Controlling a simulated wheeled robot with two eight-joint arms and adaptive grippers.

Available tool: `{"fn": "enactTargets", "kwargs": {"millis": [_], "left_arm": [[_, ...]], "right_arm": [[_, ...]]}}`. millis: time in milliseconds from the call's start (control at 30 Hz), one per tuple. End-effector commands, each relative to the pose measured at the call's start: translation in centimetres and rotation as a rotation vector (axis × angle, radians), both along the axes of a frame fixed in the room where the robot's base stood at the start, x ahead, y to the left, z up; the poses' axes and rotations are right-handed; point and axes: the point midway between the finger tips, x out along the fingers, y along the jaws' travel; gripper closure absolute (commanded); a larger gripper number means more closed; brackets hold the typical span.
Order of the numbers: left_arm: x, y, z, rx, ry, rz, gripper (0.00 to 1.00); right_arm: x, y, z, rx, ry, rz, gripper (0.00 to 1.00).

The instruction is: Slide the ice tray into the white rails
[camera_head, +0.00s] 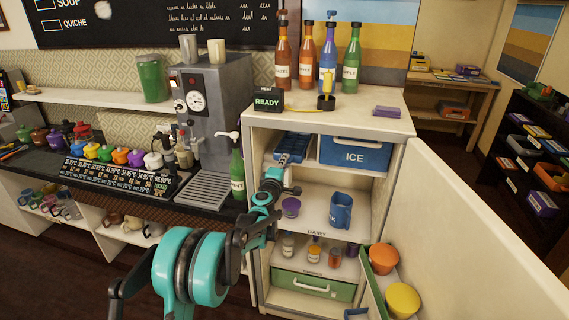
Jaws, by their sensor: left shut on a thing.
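The blue ice tray (293,146) is in the upper left of the open fridge, left of the blue ICE bin (355,154). My left gripper (284,161) is at the tray's near end and shut on it. The gripper and wrist cover part of the near end and the space below it. The white rails cannot be made out clearly around the tray, so I cannot tell whether it rests on them. My right gripper is not in view.
The open fridge door (465,245) stands to the right. A blue jug (340,210) and a purple cup (291,207) are on the shelf below. Bottles (328,62) stand on top.

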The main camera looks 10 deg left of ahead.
Motion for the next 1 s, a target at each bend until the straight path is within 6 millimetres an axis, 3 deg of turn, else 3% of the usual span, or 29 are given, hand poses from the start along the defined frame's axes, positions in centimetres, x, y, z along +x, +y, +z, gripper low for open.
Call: {"fn": "enactTargets", "kwargs": {"millis": [1000], "left_arm": [[3.1,-0.1,0.0,0.0,0.0,0.0,1.0]], "right_arm": [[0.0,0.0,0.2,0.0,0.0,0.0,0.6]]}}
